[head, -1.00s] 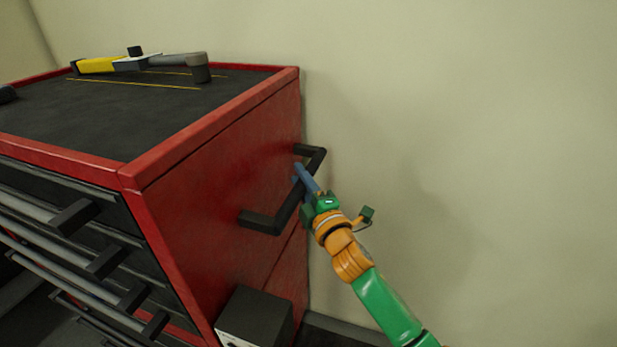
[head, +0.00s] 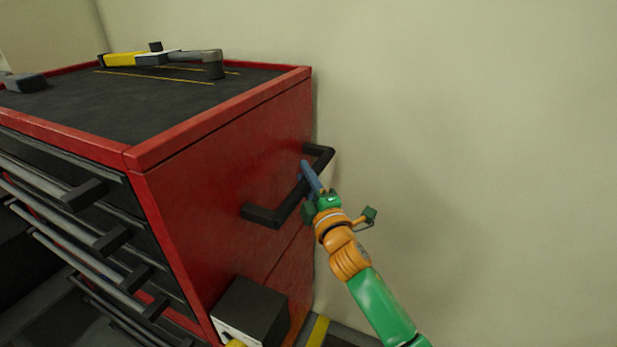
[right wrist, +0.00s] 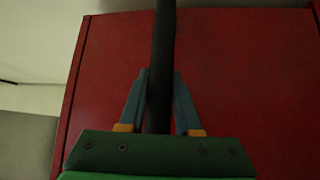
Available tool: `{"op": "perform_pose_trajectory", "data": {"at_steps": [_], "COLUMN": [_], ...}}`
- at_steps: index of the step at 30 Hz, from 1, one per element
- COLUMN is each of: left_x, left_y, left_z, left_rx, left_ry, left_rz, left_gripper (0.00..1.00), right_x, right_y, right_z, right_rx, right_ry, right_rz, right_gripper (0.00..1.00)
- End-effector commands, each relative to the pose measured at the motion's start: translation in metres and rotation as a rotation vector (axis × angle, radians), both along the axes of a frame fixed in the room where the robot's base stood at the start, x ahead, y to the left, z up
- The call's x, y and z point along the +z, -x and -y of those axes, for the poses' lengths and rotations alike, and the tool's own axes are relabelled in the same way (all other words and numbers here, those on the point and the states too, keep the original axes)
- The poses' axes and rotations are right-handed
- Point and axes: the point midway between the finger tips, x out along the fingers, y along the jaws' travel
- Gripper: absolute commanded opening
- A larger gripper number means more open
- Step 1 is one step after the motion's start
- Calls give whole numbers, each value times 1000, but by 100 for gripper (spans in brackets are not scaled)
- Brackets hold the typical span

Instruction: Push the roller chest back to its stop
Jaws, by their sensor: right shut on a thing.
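The red roller chest (head: 225,150) stands at the left and middle of the head view, its back near the wall. A black push handle (head: 284,208) sticks out from its right side. My right gripper (head: 308,176) is shut on this handle from the right. In the right wrist view the black handle bar (right wrist: 163,60) runs between the two blue fingers (right wrist: 158,95), with the red chest side behind it. My left gripper is not in view. Where the chest's wheels and stop are cannot be seen.
A yellow and grey tool (head: 165,60) and a dark grey block (head: 24,82) lie on the chest's black top. A black box (head: 250,310) is by the chest's lower right side. A yellow strip (head: 318,330) shows on the floor. The wall (head: 470,130) at right is bare.

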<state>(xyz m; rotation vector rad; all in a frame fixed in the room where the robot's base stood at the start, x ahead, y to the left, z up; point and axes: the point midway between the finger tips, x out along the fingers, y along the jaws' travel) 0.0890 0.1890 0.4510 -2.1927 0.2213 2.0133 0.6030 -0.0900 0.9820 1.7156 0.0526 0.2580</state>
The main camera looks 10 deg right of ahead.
Motion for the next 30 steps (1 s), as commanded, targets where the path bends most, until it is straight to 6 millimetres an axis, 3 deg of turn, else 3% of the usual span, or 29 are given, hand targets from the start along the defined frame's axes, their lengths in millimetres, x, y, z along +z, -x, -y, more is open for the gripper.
{"op": "perform_pose_trajectory", "data": {"at_steps": [1,12,13,15,16,25,30], "left_x": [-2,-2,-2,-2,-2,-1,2], "left_y": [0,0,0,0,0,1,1], "left_z": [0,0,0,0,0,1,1], "left_rx": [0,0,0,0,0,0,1], "left_ry": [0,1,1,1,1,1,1], "left_rz": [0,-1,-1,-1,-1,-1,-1], "left_gripper": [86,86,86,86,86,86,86], "right_x": [-12,-14,-14,-13,-12,-8,-11], "right_y": [1,0,0,0,0,4,30], "right_z": [-2,-1,-1,-1,-1,1,5], "right_rx": [2,-1,-1,-1,-1,-3,-2], "right_ry": [2,3,3,3,2,2,3], "right_rz": [-24,-27,-28,-25,-24,-14,-16], "right_gripper": [0,0,40,59,62,62,62]}}
